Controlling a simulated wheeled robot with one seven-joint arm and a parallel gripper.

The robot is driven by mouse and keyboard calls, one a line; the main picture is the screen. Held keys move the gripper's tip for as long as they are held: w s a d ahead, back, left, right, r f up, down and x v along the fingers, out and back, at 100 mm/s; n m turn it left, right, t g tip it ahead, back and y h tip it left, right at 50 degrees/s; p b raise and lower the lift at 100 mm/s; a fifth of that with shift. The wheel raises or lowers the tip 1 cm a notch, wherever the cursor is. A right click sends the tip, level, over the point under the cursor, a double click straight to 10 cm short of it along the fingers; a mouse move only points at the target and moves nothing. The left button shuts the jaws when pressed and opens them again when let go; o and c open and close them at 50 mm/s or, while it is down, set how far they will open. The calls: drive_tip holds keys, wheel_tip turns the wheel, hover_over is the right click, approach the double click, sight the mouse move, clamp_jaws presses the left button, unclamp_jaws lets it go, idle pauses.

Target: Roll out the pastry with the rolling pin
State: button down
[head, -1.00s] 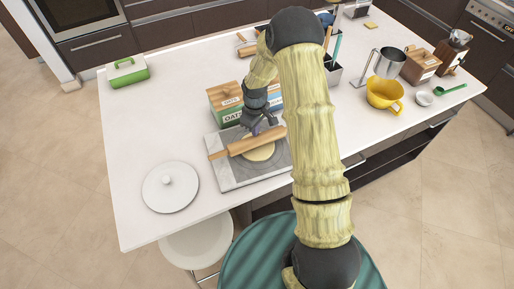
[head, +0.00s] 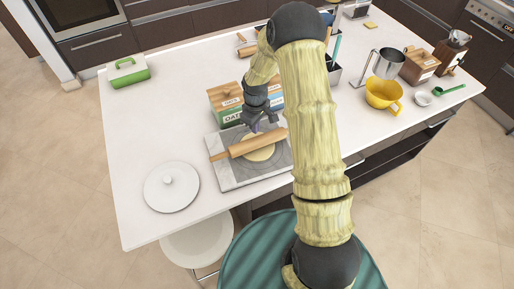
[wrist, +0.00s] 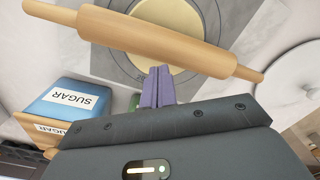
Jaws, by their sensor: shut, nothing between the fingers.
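The wooden rolling pin (head: 249,142) lies across the round pale pastry (head: 260,153) on a grey marbled board (head: 235,180). In the wrist view the rolling pin (wrist: 150,38) spans the top and the pastry (wrist: 165,14) shows beyond it, partly covered by the pin. My gripper (head: 256,126) is just behind the middle of the pin. Its purple fingers (wrist: 158,87) are shut with nothing between them, their tips close to the pin's side. I cannot tell whether they touch it.
Labelled oats and sugar boxes (head: 226,101) stand right behind the board. A white round lid (head: 171,187) lies to its left. A green-and-white container (head: 127,72) sits at the far left. A yellow jug (head: 383,94) stands at the right. The left of the worktop is mostly clear.

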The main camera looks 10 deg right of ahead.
sight(259, 141)
drive_tip(key=shift+s+d, duration=0.15)
drive_tip(key=shift+s, duration=0.6)
drive_tip(key=shift+f+b, duration=0.8)
drive_tip(key=shift+f, duration=0.25)
drive_tip(key=shift+s+d, duration=0.1)
drive_tip(key=shift+s, duration=0.5)
drive_tip(key=shift+w+r+p, duration=0.1)
drive_tip(key=shift+r+p, duration=0.6)
drive_tip(key=shift+r, duration=0.35)
